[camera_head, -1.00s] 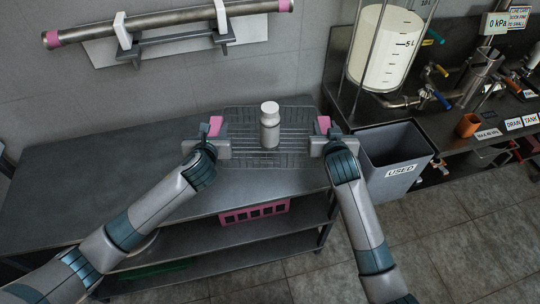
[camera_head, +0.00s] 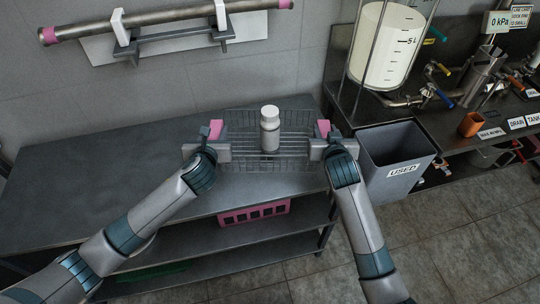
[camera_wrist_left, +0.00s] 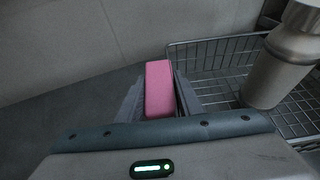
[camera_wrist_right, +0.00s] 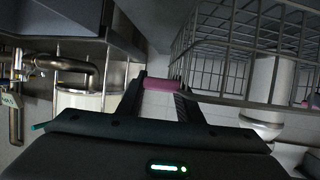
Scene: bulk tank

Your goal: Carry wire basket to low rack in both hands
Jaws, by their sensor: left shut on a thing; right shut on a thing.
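The wire basket (camera_head: 293,117) has a pink grip on each side and holds an upright white-capped grey bottle (camera_head: 269,132). My left gripper (camera_head: 213,143) is shut on the left pink grip (camera_wrist_left: 159,90). My right gripper (camera_head: 322,141) is shut on the right pink grip (camera_wrist_right: 162,84). The basket looks level, over the right part of the dark rack top (camera_head: 110,160); I cannot tell the gap beneath it. The basket's mesh also shows in the right wrist view (camera_wrist_right: 225,40). The rack has lower shelves (camera_head: 200,242) below its top.
A pink crate (camera_head: 254,213) sits on the shelf under the top. A grey bin labelled USED (camera_head: 400,185) stands close to the right of my right gripper. A tank (camera_head: 388,45) and pipework are at the back right. The rack top to the left is clear.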

